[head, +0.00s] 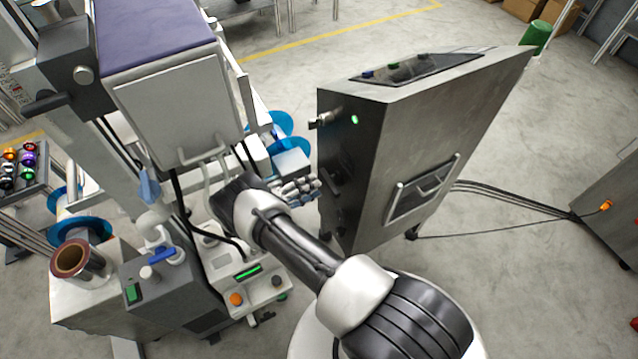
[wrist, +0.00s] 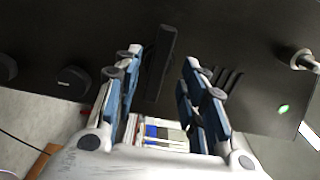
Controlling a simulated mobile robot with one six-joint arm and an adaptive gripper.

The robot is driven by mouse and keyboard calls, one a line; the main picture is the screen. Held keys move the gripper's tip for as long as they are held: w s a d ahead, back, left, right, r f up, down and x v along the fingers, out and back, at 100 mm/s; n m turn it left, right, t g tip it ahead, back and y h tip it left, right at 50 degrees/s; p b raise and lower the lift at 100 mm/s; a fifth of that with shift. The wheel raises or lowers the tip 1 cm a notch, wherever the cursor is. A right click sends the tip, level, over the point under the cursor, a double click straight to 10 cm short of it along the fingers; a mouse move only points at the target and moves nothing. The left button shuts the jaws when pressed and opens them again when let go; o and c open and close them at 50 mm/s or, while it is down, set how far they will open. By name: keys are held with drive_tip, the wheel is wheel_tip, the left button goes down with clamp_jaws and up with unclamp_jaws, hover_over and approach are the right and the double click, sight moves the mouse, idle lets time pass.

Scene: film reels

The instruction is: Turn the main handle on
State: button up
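A dark bar-shaped handle (wrist: 160,62) sits on the cabinet's black panel (wrist: 228,35) in the wrist view. It lies ahead of my gripper (wrist: 162,60), between the two spread fingertips. The fingers are apart with nothing held. I cannot tell whether they touch the handle. In the head view my gripper (head: 306,188) is beside the dark left face of the grey cabinet (head: 440,110), where the dark handle (head: 333,181) is hard to make out. No label shows that this is the main handle.
The panel also carries a silver knob (wrist: 304,60), a green light (wrist: 283,108) and black round knobs (wrist: 74,80). A film machine (head: 180,105) stands left, close to my arm, with a blue lever (head: 168,256). Cables (head: 510,200) cross the floor right of the cabinet.

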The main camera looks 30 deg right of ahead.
drive_tip(key=a, duration=0.8)
drive_tip(key=shift+s+a, duration=0.15)
drive_tip(key=shift+s, duration=0.05)
drive_tip(key=shift+s, duration=0.1)
